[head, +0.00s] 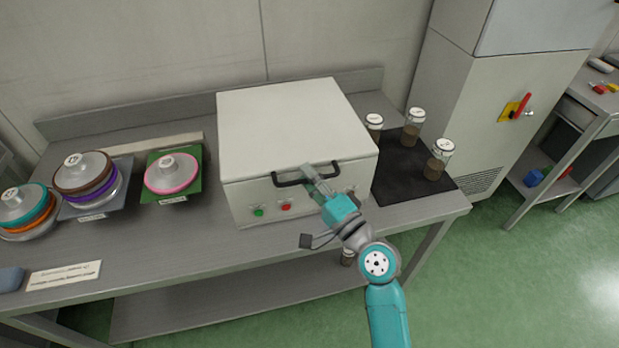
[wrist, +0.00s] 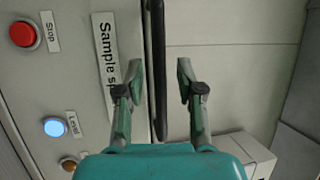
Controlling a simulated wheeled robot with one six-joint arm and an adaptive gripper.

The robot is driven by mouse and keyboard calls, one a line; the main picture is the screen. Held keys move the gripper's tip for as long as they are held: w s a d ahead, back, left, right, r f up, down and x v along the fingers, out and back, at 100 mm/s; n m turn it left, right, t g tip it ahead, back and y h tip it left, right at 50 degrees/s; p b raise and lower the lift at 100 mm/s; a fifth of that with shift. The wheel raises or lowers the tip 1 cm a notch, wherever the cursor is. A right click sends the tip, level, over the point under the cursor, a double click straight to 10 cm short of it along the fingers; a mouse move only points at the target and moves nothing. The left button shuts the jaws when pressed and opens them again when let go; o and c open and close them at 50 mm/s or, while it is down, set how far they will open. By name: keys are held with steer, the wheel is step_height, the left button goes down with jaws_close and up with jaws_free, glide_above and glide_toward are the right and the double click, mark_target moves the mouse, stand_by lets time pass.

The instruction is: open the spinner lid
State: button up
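The spinner is a white box (head: 270,195) on the grey table in the head view. Its lid (head: 285,120) is flat and lies closed on top. A dark bar handle (head: 290,182) runs along the lid's front edge. My gripper (head: 308,172) is at the handle, right of its middle. In the wrist view the handle (wrist: 155,60) passes between the two fingers of my gripper (wrist: 158,75), which are apart, with gaps on both sides.
Stacked coloured discs (head: 86,180) and a pink-rimmed disc on a green mat (head: 195,187) stand left of the spinner. Several jars (head: 438,160) stand on a black mat (head: 400,180) to its right. A grey cabinet (head: 480,110) stands further right. The wall is behind the table.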

jaws_close()
